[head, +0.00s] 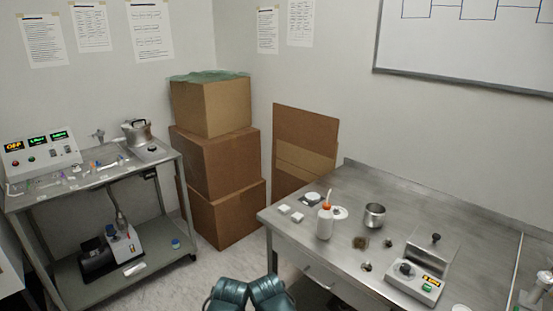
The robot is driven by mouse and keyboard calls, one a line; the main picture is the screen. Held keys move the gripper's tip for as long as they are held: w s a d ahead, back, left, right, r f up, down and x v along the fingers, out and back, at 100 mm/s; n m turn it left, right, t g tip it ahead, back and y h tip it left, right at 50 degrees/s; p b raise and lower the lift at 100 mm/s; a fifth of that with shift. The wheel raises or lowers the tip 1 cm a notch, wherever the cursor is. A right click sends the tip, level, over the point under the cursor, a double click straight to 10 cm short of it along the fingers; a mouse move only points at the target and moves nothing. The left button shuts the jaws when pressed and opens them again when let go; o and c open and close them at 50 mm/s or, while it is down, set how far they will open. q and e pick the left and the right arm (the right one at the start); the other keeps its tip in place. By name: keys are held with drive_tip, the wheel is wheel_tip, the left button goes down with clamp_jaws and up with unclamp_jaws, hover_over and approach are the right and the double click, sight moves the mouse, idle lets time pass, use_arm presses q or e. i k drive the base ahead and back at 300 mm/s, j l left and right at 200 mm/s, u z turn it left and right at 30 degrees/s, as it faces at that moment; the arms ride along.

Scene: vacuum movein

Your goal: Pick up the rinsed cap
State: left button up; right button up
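I cannot tell for certain which thing is the rinsed cap. A small blue cap-like piece (175,243) lies on the lower shelf of the cart at the left. Small dark pieces lie on the steel table at the right, one near the front edge (366,267) and one beside the balance-like device (388,243). They are too small to identify. Two teal parts of my own arms show at the bottom middle. Neither gripper is in view.
The steel table (345,190) also holds a white bottle (325,223) with an orange top, a metal cup (375,216) and a device (420,275) with a display. The cart (95,295) carries a pump (110,252). Stacked boxes (216,165) stand between; the floor before them is clear.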

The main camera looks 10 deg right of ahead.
sight(336, 212)
drive_tip(key=i+j+z, duration=0.1)
drive_tip(key=i+z, duration=0.25)
drive_tip(key=i+j+z, duration=0.15)
drive_tip(key=z, duration=0.2)
drive_tip(key=i+j+z, duration=0.1)
drive_tip(key=j+z, duration=0.85)
drive_tip(key=j, duration=0.15)
drive_tip(key=k+j+z, duration=0.1)
drive_tip(key=j+z, duration=0.35)
drive_tip(key=k+j+z, duration=0.2)
drive_tip(key=j+z, duration=0.25)
drive_tip(key=j, duration=0.15)
drive_tip(key=i+z, duration=0.25)
drive_tip(key=i+j, duration=0.05)
